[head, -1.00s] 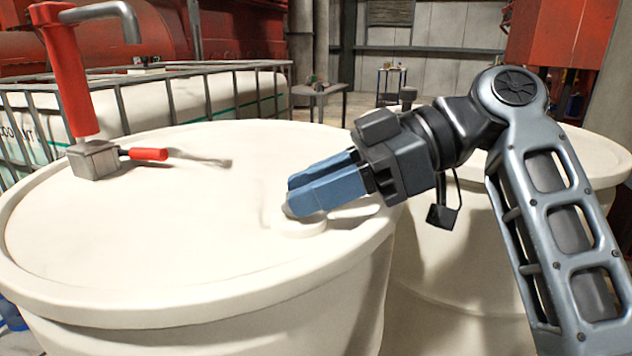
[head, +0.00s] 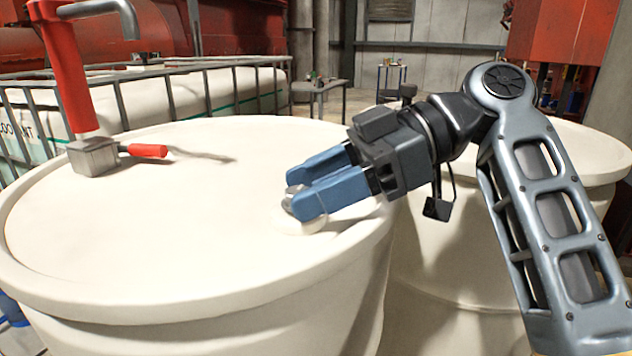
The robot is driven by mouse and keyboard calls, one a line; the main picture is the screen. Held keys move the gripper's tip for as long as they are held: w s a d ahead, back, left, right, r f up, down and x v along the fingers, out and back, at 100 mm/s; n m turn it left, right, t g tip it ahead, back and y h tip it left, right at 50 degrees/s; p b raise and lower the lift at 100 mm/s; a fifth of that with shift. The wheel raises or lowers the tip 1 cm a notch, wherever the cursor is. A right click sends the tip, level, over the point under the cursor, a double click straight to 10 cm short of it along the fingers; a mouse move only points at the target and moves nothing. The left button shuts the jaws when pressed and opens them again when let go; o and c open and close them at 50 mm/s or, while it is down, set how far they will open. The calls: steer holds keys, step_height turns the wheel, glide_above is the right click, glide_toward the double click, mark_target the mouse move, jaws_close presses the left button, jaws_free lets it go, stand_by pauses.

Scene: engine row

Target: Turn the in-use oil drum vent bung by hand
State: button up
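The in-use oil drum is the large cream drum (head: 150,240) filling the left and middle of the view, seen from above. Its vent bung (head: 303,226) is a small pale round fitting near the right side of the lid, partly hidden by my fingers. My gripper (head: 298,193) reaches in from the right, with its two blue fingers low over the bung. A gap shows between the fingers, and they look open. A greyish bit of the bung's top shows beside the near fingertip. Whether either finger touches it is hidden.
A red hand pump (head: 70,75) with a grey block and red-handled lever (head: 148,151) stands at the lid's far left. A second cream drum (head: 450,260) stands right behind my arm. A caged white tank (head: 190,95) lies behind. The lid's middle is clear.

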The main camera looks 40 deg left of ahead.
steer(key=shift+v, duration=3.9)
